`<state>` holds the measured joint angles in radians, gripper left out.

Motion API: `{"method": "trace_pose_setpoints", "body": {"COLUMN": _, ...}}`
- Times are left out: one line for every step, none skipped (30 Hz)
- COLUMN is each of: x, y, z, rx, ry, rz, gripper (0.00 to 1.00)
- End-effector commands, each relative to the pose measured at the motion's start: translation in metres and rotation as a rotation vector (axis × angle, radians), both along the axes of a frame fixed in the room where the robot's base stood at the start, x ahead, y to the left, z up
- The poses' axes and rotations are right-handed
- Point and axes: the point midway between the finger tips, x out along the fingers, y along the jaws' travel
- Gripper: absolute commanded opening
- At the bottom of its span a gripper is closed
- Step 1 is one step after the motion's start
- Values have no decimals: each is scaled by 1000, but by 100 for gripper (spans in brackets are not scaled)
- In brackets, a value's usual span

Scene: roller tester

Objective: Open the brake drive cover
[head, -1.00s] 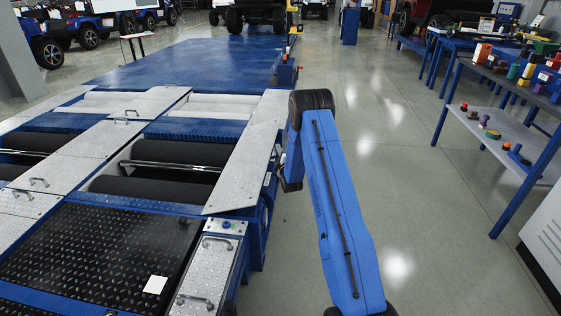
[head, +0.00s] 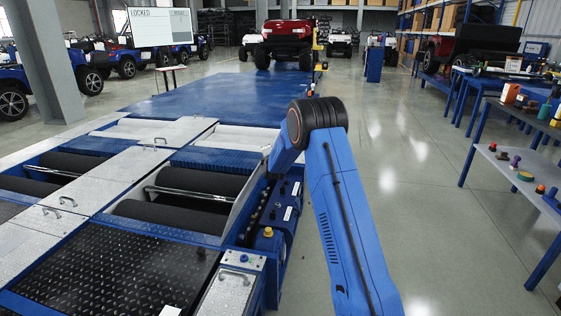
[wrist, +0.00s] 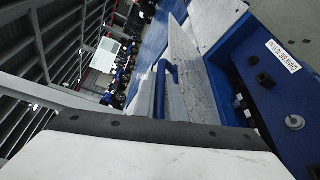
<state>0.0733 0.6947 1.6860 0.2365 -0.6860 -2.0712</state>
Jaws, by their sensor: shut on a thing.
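The brake drive cover (head: 243,207) is a grey metal plate on the right side of the roller tester. It is raised on its side and shows as a thin, nearly edge-on strip in the head view. The blue compartment beside it (head: 272,212) lies open, with dark parts and labels inside. In the wrist view the cover (wrist: 190,80) shows as a tilted patterned plate. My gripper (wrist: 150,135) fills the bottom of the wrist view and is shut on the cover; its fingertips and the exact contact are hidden. In the head view my arm hides the gripper.
Black rollers (head: 172,212) lie left of the cover. A yellow-topped button (head: 268,232) stands near the compartment's front. A screen (head: 160,26) at the back reads LOCKED. A shelf (head: 520,172) with small parts stands at right. The floor between is clear.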

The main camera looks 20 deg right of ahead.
Motion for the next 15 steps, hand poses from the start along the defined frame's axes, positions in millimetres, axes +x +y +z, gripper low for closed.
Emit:
{"method": "trace_pose_setpoints", "body": {"x": 8, "y": 14, "z": 6, "rx": 0, "ry": -2, "rz": 4, "gripper": 0}}
{"method": "trace_pose_setpoints", "body": {"x": 13, "y": 21, "z": 9, "rx": 2, "ry": -3, "rz": 4, "gripper": 0}}
{"method": "trace_pose_setpoints", "body": {"x": 19, "y": 30, "z": 12, "rx": 1, "ry": -3, "rz": 4, "gripper": 0}}
{"method": "trace_pose_setpoints", "body": {"x": 24, "y": 36, "z": 14, "rx": 2, "ry": -2, "rz": 4, "gripper": 0}}
{"method": "trace_pose_setpoints", "body": {"x": 28, "y": 43, "z": 16, "rx": 2, "ry": -2, "rz": 4, "gripper": 0}}
{"method": "trace_pose_setpoints", "body": {"x": 35, "y": 53, "z": 18, "rx": 2, "ry": -3, "rz": 4, "gripper": 0}}
{"method": "trace_pose_setpoints", "body": {"x": 39, "y": 59, "z": 19, "rx": 2, "ry": -2, "rz": 4, "gripper": 0}}
{"method": "trace_pose_setpoints", "body": {"x": 44, "y": 66, "z": 20, "rx": 3, "ry": -3, "rz": 3, "gripper": 0}}
{"method": "trace_pose_setpoints", "body": {"x": 50, "y": 75, "z": 22, "rx": 2, "ry": -1, "rz": 3, "gripper": 0}}
{"method": "trace_pose_setpoints", "body": {"x": 54, "y": 81, "z": 23, "rx": 2, "ry": -3, "rz": 3, "gripper": 0}}
{"method": "trace_pose_setpoints", "body": {"x": 58, "y": 88, "z": 23, "rx": 3, "ry": -2, "rz": 2, "gripper": 0}}
{"method": "trace_pose_setpoints", "body": {"x": 64, "y": 96, "z": 23, "rx": 2, "ry": -3, "rz": 3, "gripper": 0}}
{"method": "trace_pose_setpoints", "body": {"x": 68, "y": 102, "z": 22, "rx": 3, "ry": -2, "rz": 2, "gripper": 0}}
{"method": "trace_pose_setpoints", "body": {"x": 72, "y": 108, "z": 23, "rx": 2, "ry": -3, "rz": 3, "gripper": 0}}
{"method": "trace_pose_setpoints", "body": {"x": 77, "y": 115, "z": 22, "rx": 3, "ry": -1, "rz": 2, "gripper": 0}}
